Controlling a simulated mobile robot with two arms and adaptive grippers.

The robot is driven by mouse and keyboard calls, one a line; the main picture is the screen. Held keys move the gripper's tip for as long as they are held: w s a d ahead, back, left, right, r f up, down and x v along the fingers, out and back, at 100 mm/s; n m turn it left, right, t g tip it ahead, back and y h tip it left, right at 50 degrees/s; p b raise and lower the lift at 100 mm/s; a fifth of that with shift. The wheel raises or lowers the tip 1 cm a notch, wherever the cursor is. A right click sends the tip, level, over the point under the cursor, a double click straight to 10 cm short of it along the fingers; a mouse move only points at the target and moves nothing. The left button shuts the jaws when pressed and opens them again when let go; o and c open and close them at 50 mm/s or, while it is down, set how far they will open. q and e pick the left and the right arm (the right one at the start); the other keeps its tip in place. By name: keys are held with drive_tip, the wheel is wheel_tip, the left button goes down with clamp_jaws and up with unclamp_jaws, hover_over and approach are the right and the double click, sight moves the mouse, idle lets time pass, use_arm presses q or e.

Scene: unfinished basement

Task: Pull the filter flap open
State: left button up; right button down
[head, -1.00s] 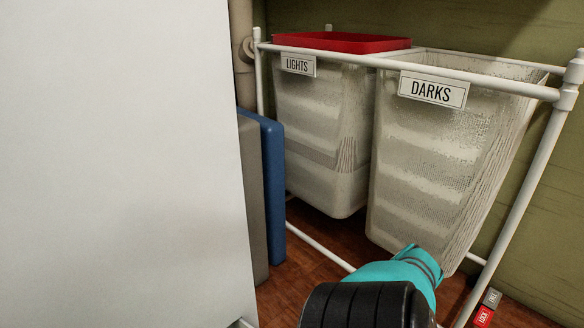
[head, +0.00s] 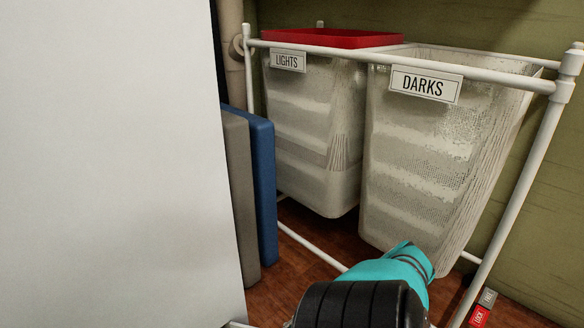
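No filter flap can be made out in the head view. A large plain white panel (head: 110,160) fills the left side, with no handle, seam or opening visible on it. A black and teal part of my own arm rises from the bottom edge, right of centre, in front of the laundry frame. No gripper fingers show in the view, so neither gripper's hold can be seen.
A white pipe frame (head: 520,190) holds two pale bins, LIGHTS (head: 305,135) and DARKS (head: 430,160). A red tray (head: 330,38) tops the LIGHTS bin. Grey (head: 240,190) and blue (head: 264,190) panels stand beside the white panel. A little wooden floor (head: 300,255) shows.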

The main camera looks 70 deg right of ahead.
drive_tip(key=shift+w+d+r+t, duration=0.15)
drive_tip(key=shift+w+t, duration=0.15)
drive_tip(key=shift+w, duration=0.6)
drive_tip(key=c, duration=1.7)
unclamp_jaws()
drive_tip(key=shift+o, duration=1.3)
drive_tip(key=shift+w, duration=0.25)
wheel_tip(320, 180, up, 10)
drive_tip(key=shift+s+a, duration=0.25)
drive_tip(key=shift+s, duration=0.15)
drive_tip(key=shift+f, duration=0.2)
